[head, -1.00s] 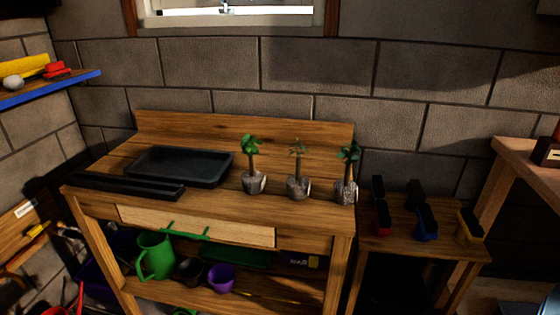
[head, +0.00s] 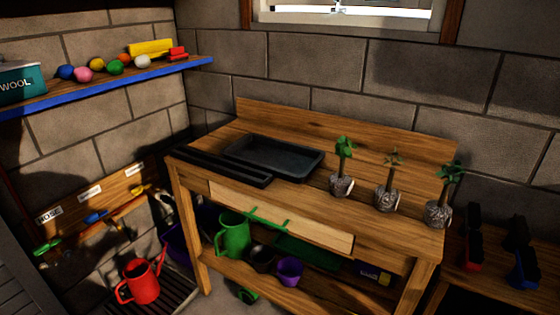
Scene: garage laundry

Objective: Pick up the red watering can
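The red watering can (head: 141,281) stands upright on a dark slatted tray on the floor, at the lower left of the head view. Its handle is on the left and its spout points up to the right. It is left of the wooden potting bench and below the wall rack. Neither of my grippers is in view.
The potting bench (head: 215,170) holds a black tray (head: 275,156) and three potted plants. A green jug (head: 233,234) and a purple pot (head: 289,271) sit on its lower shelf. A blue-edged shelf (head: 110,91) and a labelled hose rack (head: 90,205) are on the left wall.

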